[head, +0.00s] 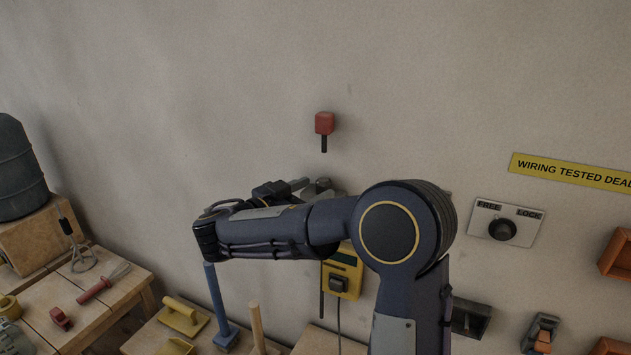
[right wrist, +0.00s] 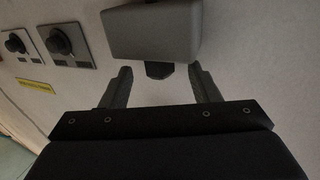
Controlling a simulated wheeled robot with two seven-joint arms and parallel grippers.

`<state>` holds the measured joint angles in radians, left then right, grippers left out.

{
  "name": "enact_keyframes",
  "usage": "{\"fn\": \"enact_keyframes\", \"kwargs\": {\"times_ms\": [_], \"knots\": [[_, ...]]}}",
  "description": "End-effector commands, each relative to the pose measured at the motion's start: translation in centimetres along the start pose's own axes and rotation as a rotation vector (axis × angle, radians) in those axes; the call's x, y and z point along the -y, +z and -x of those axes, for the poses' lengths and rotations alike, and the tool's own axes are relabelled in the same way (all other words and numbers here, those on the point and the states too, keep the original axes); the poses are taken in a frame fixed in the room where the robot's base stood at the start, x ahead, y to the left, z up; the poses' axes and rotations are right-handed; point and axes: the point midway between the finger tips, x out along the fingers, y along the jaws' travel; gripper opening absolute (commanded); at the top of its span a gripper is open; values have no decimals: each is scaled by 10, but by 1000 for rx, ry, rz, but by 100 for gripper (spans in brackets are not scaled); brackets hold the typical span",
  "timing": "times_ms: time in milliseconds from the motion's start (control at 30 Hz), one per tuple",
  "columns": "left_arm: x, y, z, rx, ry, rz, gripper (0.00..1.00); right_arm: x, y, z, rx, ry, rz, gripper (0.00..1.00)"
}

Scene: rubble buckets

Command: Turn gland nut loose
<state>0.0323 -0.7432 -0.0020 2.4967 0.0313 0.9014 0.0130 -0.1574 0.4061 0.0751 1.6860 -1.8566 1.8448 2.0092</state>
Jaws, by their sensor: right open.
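In the right wrist view a grey box (right wrist: 152,32) sticks out from the pale wall, and a short dark nut-like piece (right wrist: 158,70) shows at its lower edge. My right gripper (right wrist: 161,73) is open, with one finger on each side of the dark piece and gaps between. In the head view my right arm crosses the middle, and my right gripper (head: 296,185) is small and partly hidden near a grey fitting (head: 322,187) on the wall. Contact with the dark piece cannot be seen. My left gripper is not in view.
A red block with a black stem (head: 324,123) is on the wall above. A FREE/LOCK knob panel (head: 506,223) and a yellow sign (head: 572,172) are to the right. A yellow box (head: 342,274) hangs below. Wooden benches (head: 100,292) with tools stand at lower left.

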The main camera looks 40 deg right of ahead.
Motion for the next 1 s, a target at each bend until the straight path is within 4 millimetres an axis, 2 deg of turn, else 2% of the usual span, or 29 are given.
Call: {"fn": "enact_keyframes", "kwargs": {"times_ms": [167, 433, 767, 1000], "knots": [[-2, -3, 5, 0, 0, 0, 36, 0, 0, -13, 2, 1, 1, 56], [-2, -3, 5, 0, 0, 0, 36, 0, 1, -14, 2, 0, 1, 54], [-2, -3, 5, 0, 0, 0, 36, 0, 0, -14, 2, 0, 1, 11], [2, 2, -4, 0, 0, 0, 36, -2, 3, -14, 2, -16, -2, 11]]}}
